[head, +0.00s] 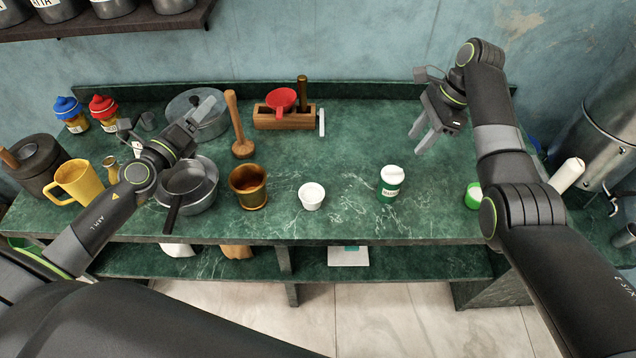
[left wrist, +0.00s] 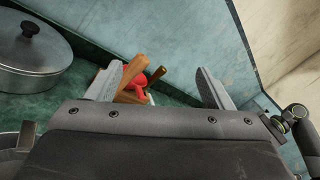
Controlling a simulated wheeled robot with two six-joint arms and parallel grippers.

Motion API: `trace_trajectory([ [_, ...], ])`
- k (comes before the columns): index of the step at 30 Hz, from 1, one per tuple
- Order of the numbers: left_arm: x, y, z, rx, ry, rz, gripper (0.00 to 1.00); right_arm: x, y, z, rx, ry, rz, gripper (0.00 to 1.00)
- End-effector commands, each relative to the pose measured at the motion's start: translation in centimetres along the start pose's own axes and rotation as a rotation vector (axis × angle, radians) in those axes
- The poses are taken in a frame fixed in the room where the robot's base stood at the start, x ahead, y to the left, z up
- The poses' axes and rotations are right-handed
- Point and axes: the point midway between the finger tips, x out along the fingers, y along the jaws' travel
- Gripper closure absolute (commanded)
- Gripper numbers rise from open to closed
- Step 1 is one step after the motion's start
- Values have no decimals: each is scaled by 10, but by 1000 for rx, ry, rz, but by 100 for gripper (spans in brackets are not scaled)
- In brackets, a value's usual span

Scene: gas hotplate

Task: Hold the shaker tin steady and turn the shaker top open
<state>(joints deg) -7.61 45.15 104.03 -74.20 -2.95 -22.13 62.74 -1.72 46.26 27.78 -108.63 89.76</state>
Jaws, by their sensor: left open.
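The shaker tin (head: 389,189) is a small green cylinder with a pale label, standing upright on the green marble counter. Its white shaker top (head: 393,174) sits on it; whether it is turned open cannot be told. My right gripper (head: 422,143) hangs above and behind the tin, slightly to its right, fingers apart and empty. My left gripper (head: 201,112) is far to the left, over the pots, clear of the tin. In the left wrist view my left gripper (left wrist: 160,88) has its fingers wide apart with nothing held between them. The tin is not in that view.
A white cup (head: 312,196) stands left of the tin, with a brass mortar (head: 248,187) beyond it. A pestle (head: 239,130), a wooden box (head: 284,119) with a red funnel (head: 281,98), and pots (head: 190,184) fill the left. A green-and-white item (head: 473,195) stands right. The counter around the tin is clear.

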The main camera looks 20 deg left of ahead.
Motion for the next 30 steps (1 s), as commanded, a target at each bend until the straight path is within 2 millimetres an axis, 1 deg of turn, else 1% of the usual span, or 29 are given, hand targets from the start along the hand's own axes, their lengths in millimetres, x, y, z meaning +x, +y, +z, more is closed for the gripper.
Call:
trace_trajectory([
  [1, 2, -28, -14, -30, 39, -69, 25, 0, 0, 0, 0, 0, 0, 64],
  [2, 2, -44, -22, -45, 65, -109, 25, 0, 0, 0, 0, 0, 0, 64],
  [3, 2, -66, -32, -63, 102, -162, 25, 0, 0, 0, 0, 0, 0, 64],
  [5, -1, -99, -47, -86, 158, -240, 25, 0, 0, 0, 0, 0, 0, 64],
  [6, -5, -120, -56, -99, 196, -290, 25, 0, 0, 0, 0, 0, 0, 64],
  [8, -11, -152, -69, -112, 254, -362, 25, 0, 0, 0, 0, 0, 0, 64],
  [9, -17, -172, -77, -117, 292, -405, 25, 0, 0, 0, 0, 0, 0, 64],
  [12, -32, -213, -93, -118, 376, -493, 25, 0, 0, 0, 0, 0, 0, 64],
  [15, -45, -244, -106, -99, 447, -553, 25, 0, 0, 0, 0, 0, 0, 64],
  [16, -48, -250, -110, -86, 465, -566, 25, 0, 0, 0, 0, 0, 0, 64],
  [18, -51, -261, -120, -48, 502, -586, 25, 0, 0, 0, 0, 0, 0, 64],
  [20, -49, -263, -132, 8, 527, -593, 25, 0, 0, 0, 0, 0, 0, 64],
  [21, -41, -257, -143, 65, 539, -588, 25, 0, 0, 0, 0, 0, 0, 64],
  [26, -15, -225, -177, 250, 563, -569, 25, 0, 0, 0, 0, 0, 0, 64],
  [30, 6, -197, -214, 417, 599, -572, 25, 0, 0, 0, 0, 0, 0, 64],
])
